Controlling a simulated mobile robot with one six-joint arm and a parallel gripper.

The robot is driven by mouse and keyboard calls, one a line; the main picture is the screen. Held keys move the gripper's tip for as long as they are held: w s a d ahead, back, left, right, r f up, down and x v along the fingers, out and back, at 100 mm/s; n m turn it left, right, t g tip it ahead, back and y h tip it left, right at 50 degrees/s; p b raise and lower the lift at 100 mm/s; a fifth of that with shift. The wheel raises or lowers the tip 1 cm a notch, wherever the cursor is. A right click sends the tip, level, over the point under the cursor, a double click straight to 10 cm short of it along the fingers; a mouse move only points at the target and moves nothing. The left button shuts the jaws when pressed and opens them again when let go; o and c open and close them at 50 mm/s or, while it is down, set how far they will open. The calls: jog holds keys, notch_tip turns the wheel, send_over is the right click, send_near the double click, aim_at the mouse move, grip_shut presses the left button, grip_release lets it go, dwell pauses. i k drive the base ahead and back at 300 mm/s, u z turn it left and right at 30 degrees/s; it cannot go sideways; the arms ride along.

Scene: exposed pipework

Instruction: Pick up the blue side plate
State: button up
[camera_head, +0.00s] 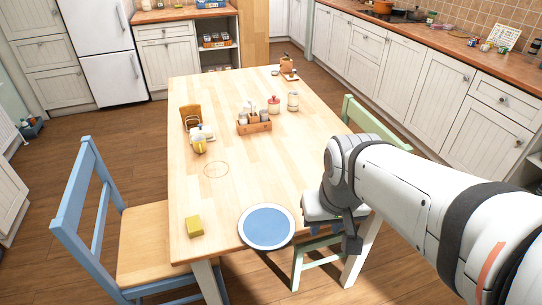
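The blue side plate (266,226) has a blue centre and a white rim. It lies flat at the near edge of the wooden table (225,135), and its near rim appears to stick out past that edge. My gripper (350,238) is to the right of the plate, near the table's near right corner, pointing down. It is apart from the plate in the picture. Only a dark finger part shows below my white arm, so I cannot tell whether it is open or shut. I see nothing held in it.
A yellow sponge-like block (194,225) lies left of the plate. A wooden caddy (254,125) and jars stand mid-table. A blue chair (120,220) is at the left; a green chair (372,125) is at the right, partly behind my arm.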

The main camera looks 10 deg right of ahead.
aim_at(264, 226)
jog(key=z, duration=2.3)
jog(key=k, duration=2.85)
jog(key=u, duration=0.75)
jog(key=i, duration=1)
jog(key=u, duration=0.1)
